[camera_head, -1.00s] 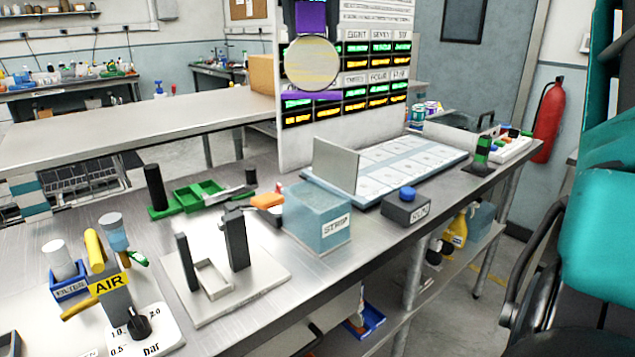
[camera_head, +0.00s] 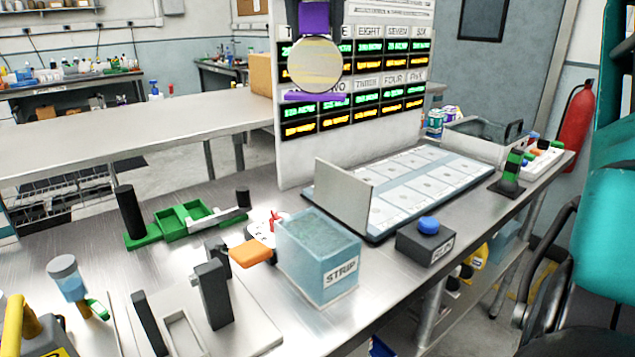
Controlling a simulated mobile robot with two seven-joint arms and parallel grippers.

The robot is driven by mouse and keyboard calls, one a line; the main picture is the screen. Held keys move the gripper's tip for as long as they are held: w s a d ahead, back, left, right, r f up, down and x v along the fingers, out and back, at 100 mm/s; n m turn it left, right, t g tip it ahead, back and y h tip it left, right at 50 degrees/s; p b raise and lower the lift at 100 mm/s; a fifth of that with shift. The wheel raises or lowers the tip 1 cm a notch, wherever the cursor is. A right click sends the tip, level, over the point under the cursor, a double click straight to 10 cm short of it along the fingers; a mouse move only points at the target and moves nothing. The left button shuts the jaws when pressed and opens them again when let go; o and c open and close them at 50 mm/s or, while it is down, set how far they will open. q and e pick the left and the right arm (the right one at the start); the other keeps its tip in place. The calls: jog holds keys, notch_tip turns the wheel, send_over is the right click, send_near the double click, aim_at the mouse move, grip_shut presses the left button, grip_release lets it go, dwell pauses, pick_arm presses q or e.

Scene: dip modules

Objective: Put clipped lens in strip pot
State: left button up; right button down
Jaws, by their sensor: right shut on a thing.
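The clipped lens (camera_head: 316,64) is a round, clear, yellow-tinted disc with a purple clip (camera_head: 314,17) above it and a purple bar below. My right gripper (camera_head: 315,25) shows only as dark fingertips at the top edge, shut on the purple clip; the rest of it is out of frame. The lens hangs upright in front of the display board, above and apart from the strip pot. The strip pot (camera_head: 342,288) is a light-blue, see-through open box labelled STRIP, standing on the metal bench. My left gripper is not in view.
The display board (camera_head: 400,115) stands behind the lens. A grey upright plate (camera_head: 343,200) and a blue-white tray (camera_head: 405,200) are behind the pot. The RUN box (camera_head: 427,245) is right of it. An orange piece (camera_head: 252,253) and a black-post fixture (camera_head: 213,295) are close on its left.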

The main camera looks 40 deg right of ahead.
pick_arm(q)
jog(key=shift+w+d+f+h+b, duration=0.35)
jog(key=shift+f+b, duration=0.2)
jog(key=shift+b, duration=0.55)
pick_arm(e)
jog(key=shift+f, duration=9.55)
pick_arm(q)
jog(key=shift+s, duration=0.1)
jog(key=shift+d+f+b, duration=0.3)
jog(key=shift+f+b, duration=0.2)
jog(key=shift+b, duration=0.4)
pick_arm(e)
jog(key=shift+f, duration=0.6)
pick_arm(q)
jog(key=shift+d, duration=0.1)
pick_arm(e)
jog(key=c, duration=0.9)
grip_release()
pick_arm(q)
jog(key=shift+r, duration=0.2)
